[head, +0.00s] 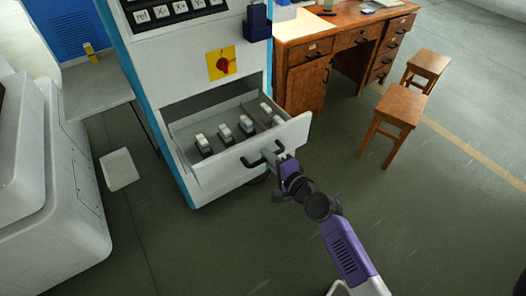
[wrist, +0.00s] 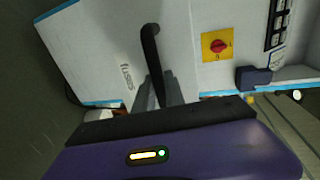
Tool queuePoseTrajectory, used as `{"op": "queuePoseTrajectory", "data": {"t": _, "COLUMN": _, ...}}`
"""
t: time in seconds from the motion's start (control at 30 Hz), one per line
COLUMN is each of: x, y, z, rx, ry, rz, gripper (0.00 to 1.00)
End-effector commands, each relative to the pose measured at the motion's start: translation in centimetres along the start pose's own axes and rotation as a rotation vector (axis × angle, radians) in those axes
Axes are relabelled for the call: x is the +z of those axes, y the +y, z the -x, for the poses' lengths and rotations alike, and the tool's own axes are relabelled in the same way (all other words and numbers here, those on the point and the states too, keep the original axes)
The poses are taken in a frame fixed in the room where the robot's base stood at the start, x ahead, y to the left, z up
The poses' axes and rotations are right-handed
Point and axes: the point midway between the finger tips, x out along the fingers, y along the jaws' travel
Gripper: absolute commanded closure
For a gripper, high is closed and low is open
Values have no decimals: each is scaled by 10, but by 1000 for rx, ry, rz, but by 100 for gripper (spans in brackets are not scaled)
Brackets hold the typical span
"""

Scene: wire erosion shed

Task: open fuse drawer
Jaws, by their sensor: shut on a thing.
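The fuse drawer (head: 221,173) is pulled well out of the white and blue cabinet in the head view. Several white fuses (head: 225,131) on dark holders lie inside it. My gripper (head: 272,158) is at the drawer front, shut on the black bar handle (head: 252,163). In the wrist view the handle (wrist: 151,50) runs down between the fingers of my gripper (wrist: 152,95), and the drawer front (wrist: 110,50) carries the word "fuses". The lower part of the handle is hidden by the gripper body.
The cabinet (head: 180,60) has a yellow plate with a red switch (head: 221,63) above the drawer. A wooden desk (head: 305,75) and two stools (head: 400,107) stand to the right. A white machine (head: 50,190) is at left. The floor in front is clear.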

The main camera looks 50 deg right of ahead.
Motion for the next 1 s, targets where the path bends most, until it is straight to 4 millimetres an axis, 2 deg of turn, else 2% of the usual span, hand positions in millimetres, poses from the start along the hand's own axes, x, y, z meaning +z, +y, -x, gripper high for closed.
{"op": "queuePoseTrajectory", "data": {"t": 0.43, "x": 0, "y": 2, "z": 4, "rx": 2, "ry": 0, "rz": 0, "gripper": 100}}
{"op": "queuePoseTrajectory", "data": {"t": 0.47, "x": 0, "y": 2, "z": 4, "rx": 2, "ry": 0, "rz": 0, "gripper": 82}}
{"op": "queuePoseTrajectory", "data": {"t": 0.53, "x": 0, "y": 2, "z": 4, "rx": 1, "ry": 0, "rz": 0, "gripper": 68}}
{"op": "queuePoseTrajectory", "data": {"t": 0.57, "x": 0, "y": 2, "z": 4, "rx": 1, "ry": 0, "rz": 0, "gripper": 64}}
{"op": "queuePoseTrajectory", "data": {"t": 0.87, "x": 0, "y": 1, "z": 4, "rx": 1, "ry": 0, "rz": 0, "gripper": 64}}
{"op": "queuePoseTrajectory", "data": {"t": 1.0, "x": 0, "y": 2, "z": 14, "rx": 2, "ry": 0, "rz": 0, "gripper": 64}}
